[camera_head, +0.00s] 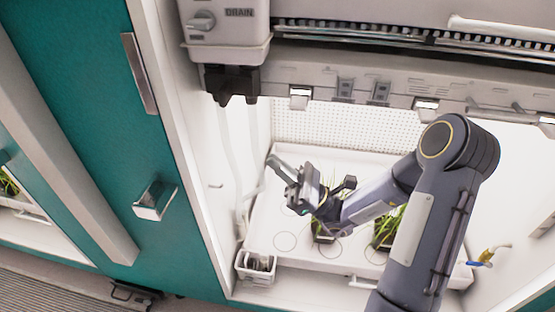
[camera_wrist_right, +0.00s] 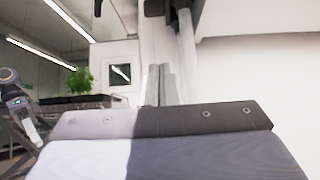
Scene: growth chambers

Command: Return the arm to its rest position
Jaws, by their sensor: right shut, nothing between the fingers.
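My right arm (camera_head: 425,225) comes in from the lower right and reaches into the open white chamber. It is bent at a dark elbow joint with a yellow ring. My right gripper (camera_head: 280,170) is inside the chamber, above the left part of the tray, pointing up and to the left. It is shut and empty; its fingers also show upright in the right wrist view (camera_wrist_right: 161,84). My left gripper is not in view.
A white tray (camera_head: 270,212) with round marks holds grassy plants (camera_head: 386,228), partly hidden by my arm. A small white bin (camera_head: 256,267) stands at its left front. A DRAIN box (camera_head: 225,28) hangs above. The teal door (camera_head: 85,100) lies left.

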